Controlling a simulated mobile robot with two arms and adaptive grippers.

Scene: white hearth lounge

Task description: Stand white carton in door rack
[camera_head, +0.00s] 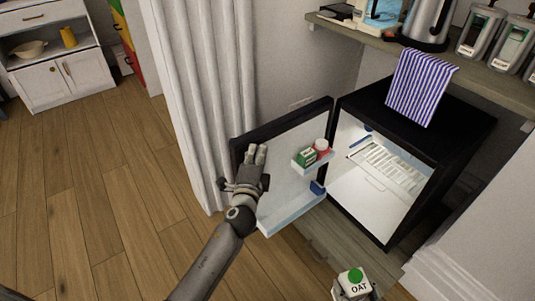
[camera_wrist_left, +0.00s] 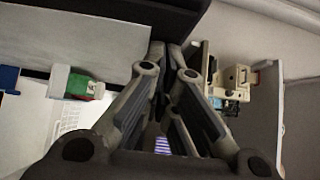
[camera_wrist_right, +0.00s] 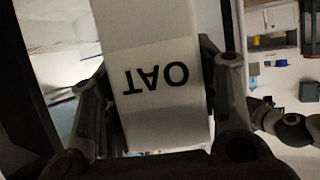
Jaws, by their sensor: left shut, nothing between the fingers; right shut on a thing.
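The white carton (camera_head: 357,287) has a green cap and the word OAT, and is at the bottom of the head view. My right gripper (camera_head: 353,293) is shut on it; the right wrist view shows the carton (camera_wrist_right: 160,85) between the fingers. The fridge door (camera_head: 282,160) stands open. Its lower door rack (camera_head: 290,212) is a clear, empty-looking shelf. My left gripper (camera_head: 257,153) is shut and empty at the door's outer edge; contact is unclear.
The black fridge (camera_head: 445,140) stands open at right, with a white tray inside (camera_head: 390,167). A striped towel (camera_head: 421,86) hangs over its top. A wooden shelf (camera_head: 480,75) with a kettle and canisters is above. A white curtain (camera_head: 205,90) hangs behind the door.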

